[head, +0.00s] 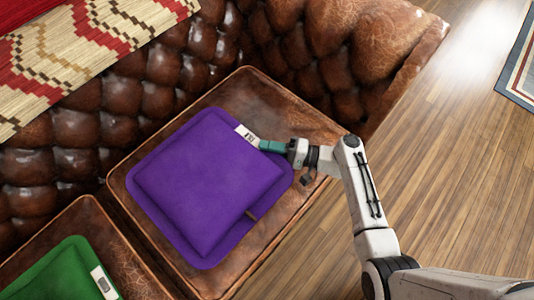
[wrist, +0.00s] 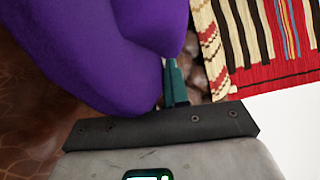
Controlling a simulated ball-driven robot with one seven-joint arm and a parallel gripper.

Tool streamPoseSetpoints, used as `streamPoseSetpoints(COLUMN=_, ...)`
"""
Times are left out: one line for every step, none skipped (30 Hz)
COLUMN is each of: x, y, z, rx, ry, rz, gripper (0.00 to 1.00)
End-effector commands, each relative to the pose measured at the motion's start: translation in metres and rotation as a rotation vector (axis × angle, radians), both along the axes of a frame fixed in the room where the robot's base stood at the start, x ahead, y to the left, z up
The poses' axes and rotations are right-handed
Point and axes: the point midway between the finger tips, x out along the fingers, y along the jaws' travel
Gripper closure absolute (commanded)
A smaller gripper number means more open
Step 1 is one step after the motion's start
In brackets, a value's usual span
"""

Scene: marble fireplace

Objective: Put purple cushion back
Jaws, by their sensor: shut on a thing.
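A green cushion (head: 60,272) with a white label lies on the left-hand seat. The tufted sofa back (head: 120,100) carries a red and cream patterned blanket (head: 75,55). The sofa's arm (head: 350,50) stands at the upper right. Wooden floor (head: 450,170) is clear on the right.

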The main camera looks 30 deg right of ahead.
Motion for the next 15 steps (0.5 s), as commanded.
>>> streamPoseSetpoints(x=0.004, y=0.000, z=-0.003, rx=0.004, ry=-0.001, rz=0.001, gripper=1.00)
streamPoseSetpoints(x=0.005, y=0.000, z=-0.004, rx=0.004, ry=-0.002, rz=0.001, gripper=1.00)
streamPoseSetpoints(x=0.006, y=0.000, z=-0.005, rx=0.004, ry=-0.002, rz=0.001, gripper=1.00)
streamPoseSetpoints(x=0.007, y=0.000, z=-0.007, rx=0.004, ry=-0.001, rz=0.001, gripper=1.00)
streamPoseSetpoints(x=0.009, y=0.000, z=-0.009, rx=0.004, ry=-0.001, rz=0.001, gripper=1.00)
streamPoseSetpoints(x=0.012, y=0.000, z=-0.013, rx=0.003, ry=-0.001, rz=0.002, gripper=1.00)
streamPoseSetpoints(x=0.012, y=0.000, z=-0.018, rx=0.004, ry=-0.001, rz=0.001, gripper=1.00)
streamPoseSetpoints(x=0.012, y=0.000, z=-0.023, rx=0.005, ry=0.001, rz=0.001, gripper=1.00)
streamPoseSetpoints(x=0.012, y=0.000, z=-0.029, rx=0.005, ry=0.001, rz=0.001, gripper=1.00)
streamPoseSetpoints(x=0.011, y=0.000, z=-0.033, rx=0.004, ry=0.000, rz=0.001, gripper=1.00)
streamPoseSetpoints(x=0.011, y=0.000, z=-0.036, rx=0.005, ry=0.000, rz=0.001, gripper=1.00)
streamPoseSetpoints(x=0.011, y=0.000, z=-0.039, rx=0.006, ry=0.000, rz=0.001, gripper=1.00)
streamPoseSetpoints(x=0.011, y=0.000, z=-0.040, rx=0.005, ry=0.000, rz=0.000, gripper=1.00)
streamPoseSetpoints(x=0.011, y=0.000, z=-0.041, rx=0.004, ry=-0.001, rz=0.000, gripper=1.00)
streamPoseSetpoints(x=0.011, y=0.000, z=-0.042, rx=0.004, ry=-0.002, rz=0.000, gripper=1.00)
